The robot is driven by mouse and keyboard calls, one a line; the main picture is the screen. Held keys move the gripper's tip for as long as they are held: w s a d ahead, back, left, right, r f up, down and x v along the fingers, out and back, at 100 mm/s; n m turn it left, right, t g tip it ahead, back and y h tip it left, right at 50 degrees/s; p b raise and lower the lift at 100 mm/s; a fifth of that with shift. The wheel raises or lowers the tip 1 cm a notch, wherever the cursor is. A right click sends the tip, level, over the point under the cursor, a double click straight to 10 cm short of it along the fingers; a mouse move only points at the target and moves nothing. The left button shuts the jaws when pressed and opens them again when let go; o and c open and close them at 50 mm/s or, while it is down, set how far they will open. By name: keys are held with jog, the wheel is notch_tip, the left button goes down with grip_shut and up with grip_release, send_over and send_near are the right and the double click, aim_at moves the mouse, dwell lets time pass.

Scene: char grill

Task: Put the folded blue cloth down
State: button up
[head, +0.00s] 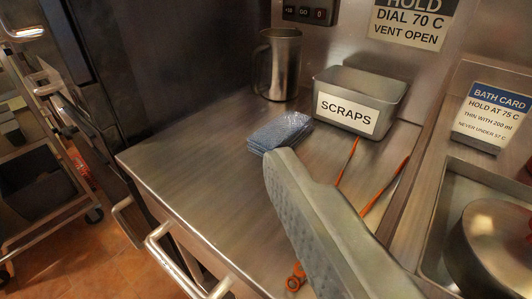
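The folded blue cloth (280,131) is a small layered stack on the steel counter, in front of the metal jug and left of the scraps bin. One long grey finger of my gripper (275,158) reaches in from the bottom right. Its tip overlaps the cloth's near edge in the picture; I cannot tell whether they touch. A dimpled face of the finger shows bare along its length. The second finger is not visible, so the opening between them cannot be judged.
A metal jug (279,62) and a bin labelled SCRAPS (385,86) stand at the back. An orange-edged tool (384,187) lies partly behind my finger. A pan well (450,180) is at right. Bare counter (190,165) lies left, bounded by its front edge and rail (165,262).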

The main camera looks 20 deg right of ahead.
jog(key=w+d+m+g+h, duration=0.1)
jog(key=w+d+m+g, duration=0.15)
jog(key=w, duration=0.35)
jog(key=w+d+m+g+h, duration=0.1)
jog(key=w+m+g, duration=0.1)
jog(key=w+g, duration=0.3)
jog(key=m+g+h, duration=0.2)
jog(key=m+g, duration=0.4)
jog(key=g, duration=0.1)
send_near(279, 131)
jog(key=x, duration=0.4)
jog(key=shift+s, duration=0.25)
jog(key=shift+w+x, duration=0.15)
jog(key=shift+x, duration=1.2)
jog(key=shift+w+x, duration=0.1)
jog(key=shift+x, duration=1.25)
jog(key=shift+r, duration=0.1)
jog(key=c, duration=1.2)
jog(key=shift+o, duration=0.2)
